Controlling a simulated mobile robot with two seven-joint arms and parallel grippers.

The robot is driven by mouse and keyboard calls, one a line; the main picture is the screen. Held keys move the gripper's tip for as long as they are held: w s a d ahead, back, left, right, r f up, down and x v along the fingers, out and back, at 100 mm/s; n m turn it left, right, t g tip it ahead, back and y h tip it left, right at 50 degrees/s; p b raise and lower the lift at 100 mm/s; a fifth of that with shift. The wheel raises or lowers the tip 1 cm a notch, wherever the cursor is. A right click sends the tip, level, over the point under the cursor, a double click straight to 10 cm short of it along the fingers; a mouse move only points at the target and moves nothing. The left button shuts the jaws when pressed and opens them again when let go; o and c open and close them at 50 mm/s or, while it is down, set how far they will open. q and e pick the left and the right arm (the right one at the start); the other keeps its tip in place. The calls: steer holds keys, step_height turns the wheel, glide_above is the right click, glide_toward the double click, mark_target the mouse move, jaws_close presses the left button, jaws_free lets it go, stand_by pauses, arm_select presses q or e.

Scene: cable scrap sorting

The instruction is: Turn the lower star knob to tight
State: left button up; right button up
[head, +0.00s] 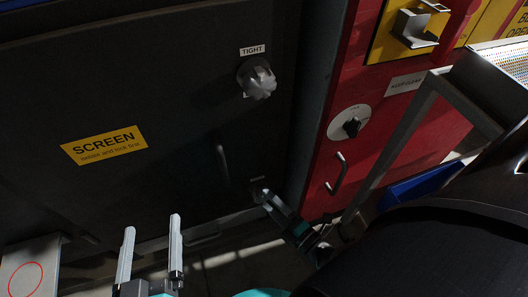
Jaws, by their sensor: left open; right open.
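A pale star knob (257,82) sits on the dark panel under a white TIGHT label (252,50); it is the upper one. Lower on the panel is a small label (257,178), too small to read. My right gripper (264,194) is open just below this label, its fingertips close to the panel. The lower star knob cannot be made out there; the gripper and shadow cover that spot, so I cannot tell whether the fingers touch it. My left gripper (152,222) is open and empty in front of the panel's lower left, fingers pointing up.
The dark panel has a yellow SCREEN sign (104,145) and a dark handle (222,164). To the right is a red cabinet (325,150) with a round dial (350,123) and a bar handle (338,175). A grey frame (400,135) stands at the right.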

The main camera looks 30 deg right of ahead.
steer(key=s+d, duration=0.2)
steer(key=s, duration=1)
